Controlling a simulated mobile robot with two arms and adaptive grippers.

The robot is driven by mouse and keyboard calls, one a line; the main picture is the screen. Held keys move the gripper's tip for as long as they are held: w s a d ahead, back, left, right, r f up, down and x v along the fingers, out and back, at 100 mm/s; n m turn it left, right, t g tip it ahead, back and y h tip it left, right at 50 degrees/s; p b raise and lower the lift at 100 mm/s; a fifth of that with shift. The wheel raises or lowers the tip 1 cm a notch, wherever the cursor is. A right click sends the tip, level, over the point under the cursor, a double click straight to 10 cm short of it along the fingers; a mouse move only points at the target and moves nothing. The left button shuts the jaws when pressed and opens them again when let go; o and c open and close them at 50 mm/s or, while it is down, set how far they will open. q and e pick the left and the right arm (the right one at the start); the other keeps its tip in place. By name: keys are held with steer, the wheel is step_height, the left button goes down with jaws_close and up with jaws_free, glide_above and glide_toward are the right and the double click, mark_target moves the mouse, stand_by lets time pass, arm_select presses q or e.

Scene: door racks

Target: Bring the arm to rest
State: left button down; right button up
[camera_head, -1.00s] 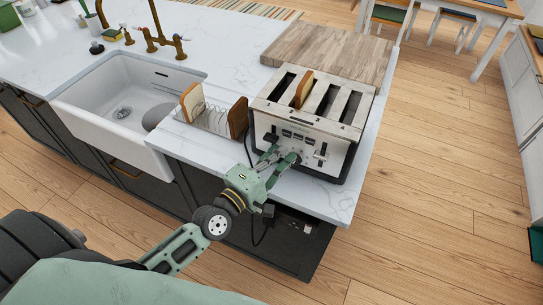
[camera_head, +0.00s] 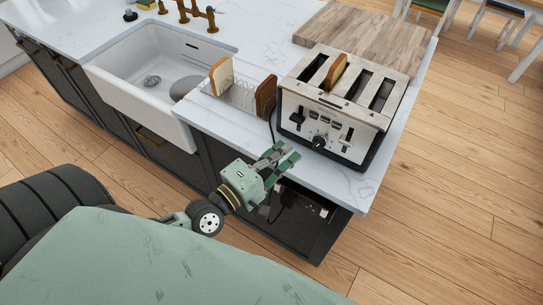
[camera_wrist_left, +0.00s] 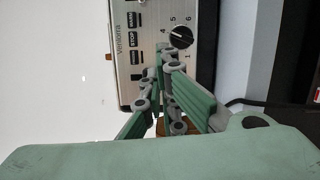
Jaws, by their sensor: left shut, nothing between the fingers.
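My left gripper (camera_head: 284,158) is shut and empty, just in front of the counter edge and below the toaster's front. It also shows in the left wrist view (camera_wrist_left: 160,75), with its fingers together in front of the toaster's panel. The silver toaster (camera_head: 330,125) stands on the counter with a slice of bread (camera_head: 336,72) in one slot. In the left wrist view the toaster's panel (camera_wrist_left: 150,35) shows buttons and a dial. The gripper appears apart from the toaster. My right gripper is not in view.
A wire rack (camera_head: 242,97) holding bread (camera_head: 221,76) stands left of the toaster. A white sink (camera_head: 150,120) is further left. A wooden board (camera_head: 365,45) lies behind the toaster. Open wooden floor (camera_head: 450,200) extends to the right of the counter (camera_head: 345,185).

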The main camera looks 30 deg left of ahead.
arm_select(q)
steer(key=shift+v, duration=2.3)
steer(key=s+a+f+m+g+y+b, duration=0.1)
steer(key=s+a+f+m+g, duration=0.15)
steer(key=f, duration=0.95)
steer(key=s+a+f+m+g+y+b, duration=0.15)
steer(key=f+m, duration=0.25)
steer(key=f, duration=0.8)
steer(key=s+a+f+m+g+y+b, duration=0.1)
steer(key=s+a+f+m+g, duration=0.15)
steer(key=f, duration=1.05)
steer(key=s+d+f+m+g, duration=0.1)
steer(key=s+f+m+g, duration=0.2)
steer(key=s+f, duration=0.4)
steer(key=s+d+f+m+g+y+b, duration=0.1)
steer(key=s+d+f+m+g, duration=0.1)
steer(key=s+f, duration=0.5)
steer(key=s+d+f+m+g, duration=0.1)
steer(key=s+f+m+g, duration=0.3)
steer(key=s+f, duration=0.3)
steer(key=s+g, duration=0.1)
steer(key=s, duration=0.3)
steer(key=shift+s+d+b, duration=0.3)
steer(key=shift+d+b, duration=0.05)
steer(key=shift+b, duration=0.05)
steer(key=shift+y, duration=0.25)
